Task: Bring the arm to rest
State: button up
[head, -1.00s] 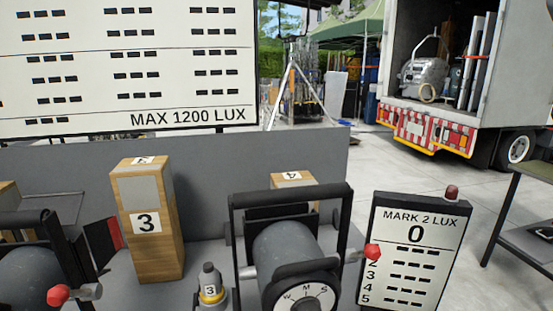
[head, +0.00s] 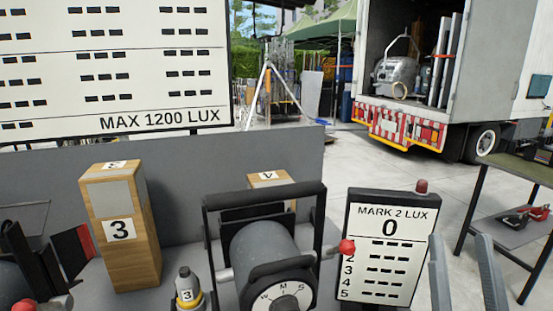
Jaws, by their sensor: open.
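My gripper (head: 460,240) shows at the lower right of the head view. Its two grey fingers point up and stand apart, with nothing between them. The rest of my arm is below the picture's edge. The fingers appear just right of the light-meter board (head: 390,244), which reads "MARK 2 LUX" and 0. I cannot tell how far apart in depth they are.
A lamp (head: 265,250) with a black yoke and red knob stands left of the board. A dark side table (head: 505,172) stands right; a truck (head: 500,60) is behind.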

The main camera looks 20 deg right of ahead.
jog(key=s+a+f+g+y, duration=0.3)
jog(key=f, duration=0.6)
jog(key=s+a+f+g+y, duration=0.2)
jog(key=s+a+f, duration=0.15)
jog(key=f, duration=0.45)
jog(key=s+a+f+n+g+y, duration=0.3)
jog(key=s+a+f+g+y, duration=0.2)
jog(key=s+f, duration=0.5)
jog(key=s+a, duration=0.1)
jog(key=s, duration=0.3)
jog(key=shift+a+f+n+y, duration=0.2)
jog(key=shift+f+n+y, duration=0.1)
jog(key=shift+y, duration=0.1)
jog(key=shift+o, duration=0.2)
